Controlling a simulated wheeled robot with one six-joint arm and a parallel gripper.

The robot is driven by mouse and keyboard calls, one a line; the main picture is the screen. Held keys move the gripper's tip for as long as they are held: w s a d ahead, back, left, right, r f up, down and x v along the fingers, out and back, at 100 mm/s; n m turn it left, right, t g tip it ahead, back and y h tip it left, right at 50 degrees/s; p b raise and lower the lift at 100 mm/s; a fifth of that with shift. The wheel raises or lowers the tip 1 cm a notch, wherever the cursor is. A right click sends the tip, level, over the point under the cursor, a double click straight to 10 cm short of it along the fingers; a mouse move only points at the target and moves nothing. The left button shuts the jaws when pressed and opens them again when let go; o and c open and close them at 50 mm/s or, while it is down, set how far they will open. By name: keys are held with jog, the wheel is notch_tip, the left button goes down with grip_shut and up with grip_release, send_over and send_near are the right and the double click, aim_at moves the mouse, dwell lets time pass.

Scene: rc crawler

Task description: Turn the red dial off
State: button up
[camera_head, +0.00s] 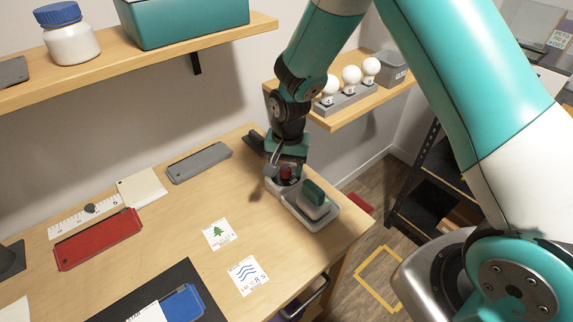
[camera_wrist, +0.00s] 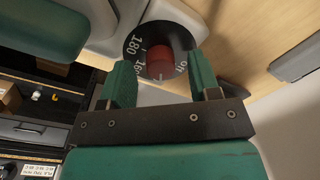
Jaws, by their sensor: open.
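The red dial (camera_head: 286,173) sits on a round black base in a light grey housing near the right end of the workbench. In the wrist view the red dial (camera_wrist: 161,63) lies between my gripper's two green fingers, and its black ring (camera_wrist: 135,42) shows white numbers, including 180. My gripper (camera_head: 281,168) points down at the dial. In the wrist view my gripper (camera_wrist: 163,82) is open, with a finger on each side of the dial. I cannot tell whether either finger touches it.
A grey case (camera_head: 199,163) lies left on the workbench (camera_head: 180,205). A shelf with white bulbs (camera_head: 351,76) is behind my arm. The bench's middle is mostly clear, with two printed cards.

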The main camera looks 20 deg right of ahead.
jog(key=shift+f, duration=0.4)
jog(key=c, duration=0.9)
jog(key=shift+n, duration=0.4)
jog(key=n, duration=0.5)
jog(key=shift+w+b, duration=0.1)
jog(key=shift+b, duration=0.25)
jog(key=n, duration=0.6)
